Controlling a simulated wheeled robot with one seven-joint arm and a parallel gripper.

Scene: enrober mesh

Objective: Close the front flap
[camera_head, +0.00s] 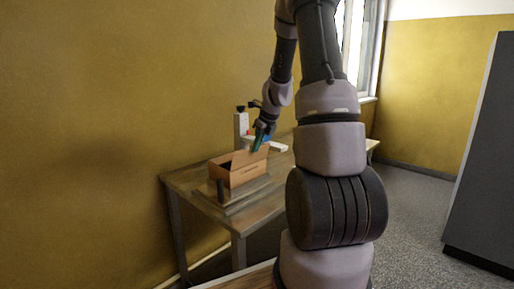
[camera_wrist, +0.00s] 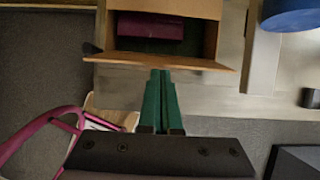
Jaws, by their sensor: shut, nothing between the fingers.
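An open brown cardboard box (camera_head: 240,174) sits on a grey metal base on the table. In the wrist view the box (camera_wrist: 212,40) is seen from above, with a purple item (camera_wrist: 150,26) inside. A flap (camera_wrist: 200,64) stands out along the box's near edge in that view. My gripper (camera_head: 258,147) is beside the top of the box in the head view. Its green fingers are shut together and empty. In the wrist view the fingertips (camera_wrist: 159,73) are at the flap's outer edge. I cannot tell whether they touch it.
The wooden table (camera_head: 188,181) stands against a yellow wall. A white device (camera_head: 241,126) stands behind the box. The wrist view shows a blue round object (camera_wrist: 290,14) at the upper right and a magenta frame (camera_wrist: 40,138) at the lower left.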

